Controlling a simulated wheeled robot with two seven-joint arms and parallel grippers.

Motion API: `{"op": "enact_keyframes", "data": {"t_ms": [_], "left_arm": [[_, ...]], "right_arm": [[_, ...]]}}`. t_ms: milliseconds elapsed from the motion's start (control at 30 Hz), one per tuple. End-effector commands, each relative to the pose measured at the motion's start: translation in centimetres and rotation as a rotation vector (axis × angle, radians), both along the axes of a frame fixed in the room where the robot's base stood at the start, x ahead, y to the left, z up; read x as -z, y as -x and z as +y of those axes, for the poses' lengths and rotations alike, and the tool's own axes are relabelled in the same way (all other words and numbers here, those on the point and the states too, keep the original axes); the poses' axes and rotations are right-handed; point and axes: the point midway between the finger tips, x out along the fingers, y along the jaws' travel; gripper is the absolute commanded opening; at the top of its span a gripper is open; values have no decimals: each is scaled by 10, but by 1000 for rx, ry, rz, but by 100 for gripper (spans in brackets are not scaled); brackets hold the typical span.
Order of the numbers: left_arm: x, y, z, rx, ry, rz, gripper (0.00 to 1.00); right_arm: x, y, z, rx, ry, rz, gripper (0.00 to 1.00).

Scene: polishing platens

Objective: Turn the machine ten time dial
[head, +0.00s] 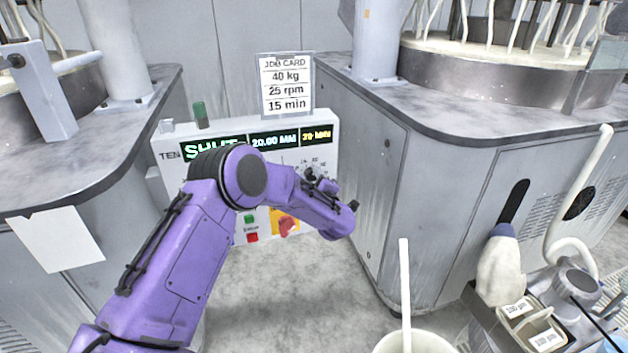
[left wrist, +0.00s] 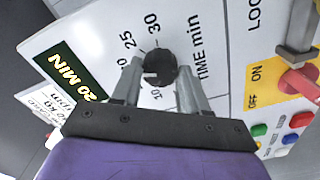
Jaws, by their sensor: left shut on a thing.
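The time dial (left wrist: 160,66) is a round black knob on the white control panel, with a printed scale and TIME min lettering in the left wrist view. Its white pointer faces the mark ending in 0 below 25. My left gripper (left wrist: 158,72) is shut on the dial, one grey finger on each side. In the head view my purple left arm crosses the panel (head: 165,150) and hides part of its front. The panel's time display (left wrist: 80,80) reads 20 MIN. My right gripper is not in view.
The job card (head: 286,84) above the panel reads 40 kg, 25 rpm, 15 min. A red switch on a yellow plate (left wrist: 275,90) and coloured buttons sit near the dial. Grey machine housings flank the panel. A white bucket (head: 415,343) stands at the front.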

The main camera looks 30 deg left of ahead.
Motion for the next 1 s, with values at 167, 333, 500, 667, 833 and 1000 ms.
{"op": "enact_keyframes", "data": {"t_ms": [167, 333, 500, 667, 833, 1000], "left_arm": [[1, 0, 0, 0, 18, -21, 13], [2, 0, 0, -1, 70, -83, 13], [4, 0, 0, -1, 152, -178, 13], [4, 0, 0, -1, 237, -276, 13], [4, 0, 0, -1, 320, -373, 13], [4, 1, 0, -1, 384, -448, 13]], "right_arm": [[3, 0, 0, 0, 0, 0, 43], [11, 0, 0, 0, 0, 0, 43], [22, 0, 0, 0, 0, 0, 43], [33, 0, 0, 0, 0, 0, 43], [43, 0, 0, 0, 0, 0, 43], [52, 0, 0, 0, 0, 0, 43]]}}
